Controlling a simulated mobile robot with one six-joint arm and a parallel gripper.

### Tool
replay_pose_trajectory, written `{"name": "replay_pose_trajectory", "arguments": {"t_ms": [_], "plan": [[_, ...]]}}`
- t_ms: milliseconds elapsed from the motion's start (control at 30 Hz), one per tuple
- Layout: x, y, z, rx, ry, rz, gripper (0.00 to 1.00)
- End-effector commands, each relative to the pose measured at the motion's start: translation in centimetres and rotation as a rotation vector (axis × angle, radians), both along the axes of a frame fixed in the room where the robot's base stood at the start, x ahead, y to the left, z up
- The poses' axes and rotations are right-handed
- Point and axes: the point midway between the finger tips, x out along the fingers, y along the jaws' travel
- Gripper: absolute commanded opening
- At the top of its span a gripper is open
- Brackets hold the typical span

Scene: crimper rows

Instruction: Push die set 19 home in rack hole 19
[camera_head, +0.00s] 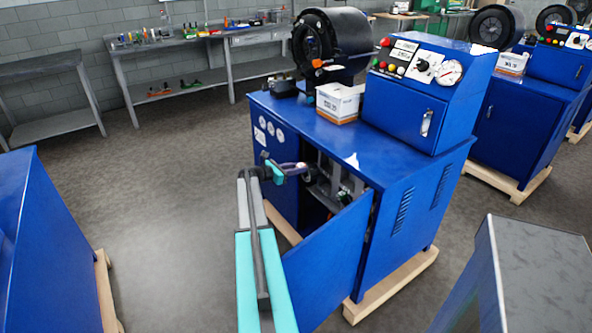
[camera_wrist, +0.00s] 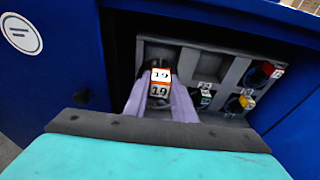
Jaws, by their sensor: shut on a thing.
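Die set 19 (camera_wrist: 160,78) shows in the wrist view as a block with white labels reading 19 and orange edging. My gripper (camera_wrist: 160,95) is shut on it, with one purple finger on each side. The grey rack (camera_wrist: 187,55) is inside the open blue cabinet, directly behind the die set. The hole behind the die set is hidden by it, so I cannot tell how deep it sits or read a hole number. In the head view my gripper (camera_head: 300,168) reaches into the cabinet opening, and the die set is too small to make out.
The open cabinet door (camera_head: 330,262) stands just right of my arm. A white box (camera_head: 338,102) is on the machine top.

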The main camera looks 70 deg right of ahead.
Motion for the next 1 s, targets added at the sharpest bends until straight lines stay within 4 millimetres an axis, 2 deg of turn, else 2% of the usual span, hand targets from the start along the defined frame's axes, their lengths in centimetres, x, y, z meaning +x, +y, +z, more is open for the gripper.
{"name": "replay_pose_trajectory", "arguments": {"t_ms": [33,367,1000], "plan": [[0.0,-0.1,0.5,-0.008,0.006,0.001,0.00],[-0.2,-0.5,0.6,-0.015,0.010,0.000,0.00],[-2.0,-3.2,0.6,-0.014,0.011,-0.001,0.00]]}}
